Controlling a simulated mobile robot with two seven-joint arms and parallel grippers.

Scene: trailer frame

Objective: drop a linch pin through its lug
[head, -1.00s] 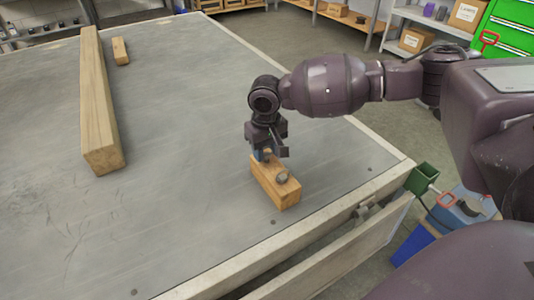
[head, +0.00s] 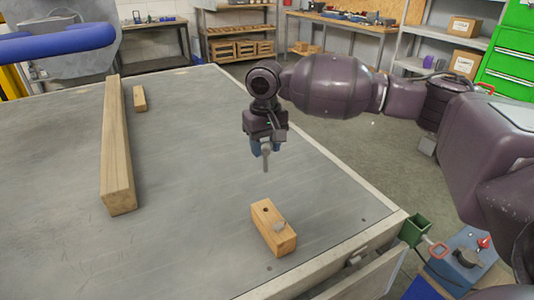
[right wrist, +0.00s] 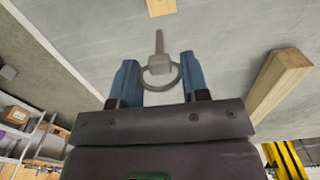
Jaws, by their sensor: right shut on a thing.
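My right gripper (head: 265,148) is above the grey deck, pointing down. It is shut on a grey linch pin (head: 265,161), which hangs below the fingers. In the right wrist view the pin (right wrist: 159,45) and its ring (right wrist: 160,84) show between the blue fingers (right wrist: 158,64). A wooden block (head: 273,230) stands on the deck below and apart from the pin. My left gripper is out of view.
A long wooden beam (head: 117,150) and a small wood piece (head: 140,98) lie on the deck (head: 190,180) to the left. A green box (head: 415,230) and blue case (head: 466,262) are beyond the right edge. The deck between beam and block is clear.

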